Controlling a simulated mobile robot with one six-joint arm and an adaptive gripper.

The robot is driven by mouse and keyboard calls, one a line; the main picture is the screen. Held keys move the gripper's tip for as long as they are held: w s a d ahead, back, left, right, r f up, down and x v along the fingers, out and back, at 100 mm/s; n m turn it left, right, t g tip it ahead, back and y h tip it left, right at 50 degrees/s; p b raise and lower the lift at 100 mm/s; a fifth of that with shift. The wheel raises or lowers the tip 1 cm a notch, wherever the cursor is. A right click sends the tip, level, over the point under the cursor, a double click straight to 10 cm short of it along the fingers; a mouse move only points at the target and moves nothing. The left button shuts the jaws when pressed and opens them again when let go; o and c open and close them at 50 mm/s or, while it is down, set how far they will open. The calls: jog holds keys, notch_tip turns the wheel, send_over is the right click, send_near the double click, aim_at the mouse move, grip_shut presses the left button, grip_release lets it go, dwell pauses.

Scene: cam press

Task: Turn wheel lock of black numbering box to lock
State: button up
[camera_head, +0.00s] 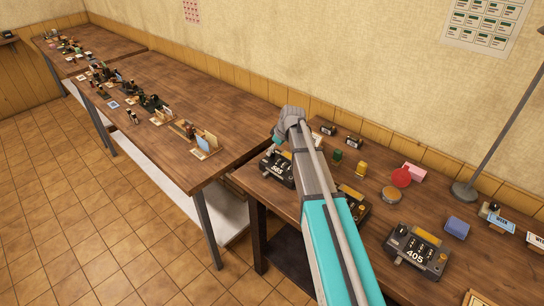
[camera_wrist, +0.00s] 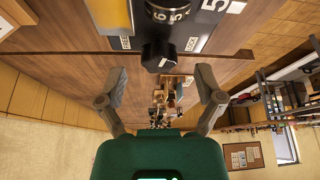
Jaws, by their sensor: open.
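The black numbering box (camera_head: 276,171) stands at the left end of the right table, with white digits on its front. In the wrist view its dark body (camera_wrist: 208,18) with number wheels fills the top. In the head view my wrist is above the box's back; the fingertips are hard to make out.
A similar box (camera_head: 416,247) reading 405 stands at right; another (camera_head: 352,203) is partly behind my arm. Small jars, a red round item (camera_head: 401,177), a blue block (camera_head: 457,226) and a lamp base (camera_head: 464,191) share the table. The left table (camera_head: 215,115) has free wood.

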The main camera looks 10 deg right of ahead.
jog(key=shift+b+x, duration=0.7)
jog(key=shift+x, duration=0.35)
jog(key=shift+c, duration=0.3)
jog(key=c, duration=1.1)
jog(key=shift+s, duration=0.1)
jog(key=shift+s+a+m+t+h, duration=0.1)
jog(key=shift+m+t+h, duration=0.2)
jog(key=shift+m, duration=0.9)
jog(key=shift+a+m+t+h, duration=0.15)
jog(key=shift+m+h, duration=0.25)
jog(key=shift+m, duration=0.8)
